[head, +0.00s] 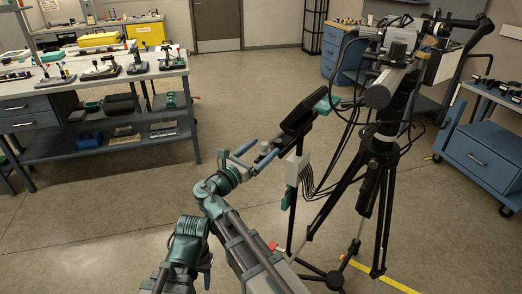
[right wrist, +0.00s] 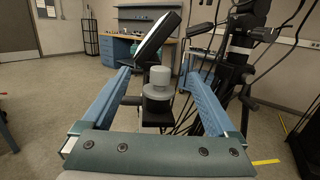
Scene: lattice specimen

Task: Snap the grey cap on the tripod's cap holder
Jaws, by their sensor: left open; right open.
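The grey cap (right wrist: 159,77) is a short round piece with a lighter top. It sits upright on the dark cap holder (right wrist: 157,95), between the spread fingers of my right gripper (right wrist: 158,74). Gaps show on both sides, so the fingers do not touch the cap. In the head view my right gripper (head: 267,146) reaches the cap (head: 264,147) beside the tripod (head: 381,150). I cannot tell whether the cap is fully seated.
A tilted black screen (head: 304,114) stands just behind the cap, close to my right fingertips. Dark cables (head: 325,180) hang between it and the tripod. A workbench (head: 100,75) is at the left and a blue drawer cart (head: 480,155) at the right.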

